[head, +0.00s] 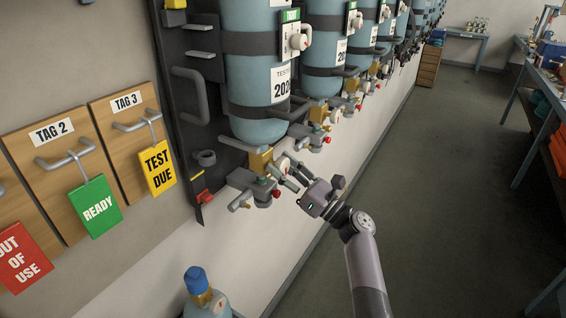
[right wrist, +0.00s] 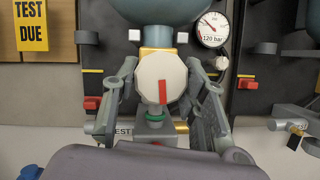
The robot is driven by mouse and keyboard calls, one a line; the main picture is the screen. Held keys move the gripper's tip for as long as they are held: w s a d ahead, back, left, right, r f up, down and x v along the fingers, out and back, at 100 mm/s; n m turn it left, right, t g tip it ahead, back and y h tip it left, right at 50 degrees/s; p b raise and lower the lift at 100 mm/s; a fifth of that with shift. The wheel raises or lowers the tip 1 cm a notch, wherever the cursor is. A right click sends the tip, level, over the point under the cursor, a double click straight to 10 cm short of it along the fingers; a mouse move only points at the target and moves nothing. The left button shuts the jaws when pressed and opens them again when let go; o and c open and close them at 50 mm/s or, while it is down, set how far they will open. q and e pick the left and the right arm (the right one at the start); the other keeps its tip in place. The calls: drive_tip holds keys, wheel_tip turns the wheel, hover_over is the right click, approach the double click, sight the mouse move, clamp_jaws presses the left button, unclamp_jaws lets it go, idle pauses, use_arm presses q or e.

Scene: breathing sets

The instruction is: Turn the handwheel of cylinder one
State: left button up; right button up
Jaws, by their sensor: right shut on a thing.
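Cylinder one (head: 258,80) is the nearest large blue cylinder, mounted on a dark wall panel with its brass valve (head: 261,160) at the bottom. In the right wrist view its handwheel (right wrist: 161,80) is a pale many-sided disc with a red bar pointing downward. My right gripper (head: 288,172) reaches this handwheel from the right in the head view. In the right wrist view its fingers stand on the left and right sides of the wheel, shut on it. The gripper partly hides the wheel in the head view. My left gripper is not in view.
A gauge (right wrist: 213,29) marked 120 bar is beside the valve. More cylinders (head: 325,60) line the wall beyond. Tag boards (head: 55,150) hang at left. A small blue-capped cylinder (head: 207,303) stands below. A bench (head: 550,90) is at right; the floor between is clear.

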drive_tip(key=shift+m+t+h, duration=0.3)
drive_tip(key=shift+m, duration=0.6)
drive_tip(key=o, duration=1.2)
drive_tip(key=shift+c, duration=0.2)
drive_tip(key=v, duration=1.2)
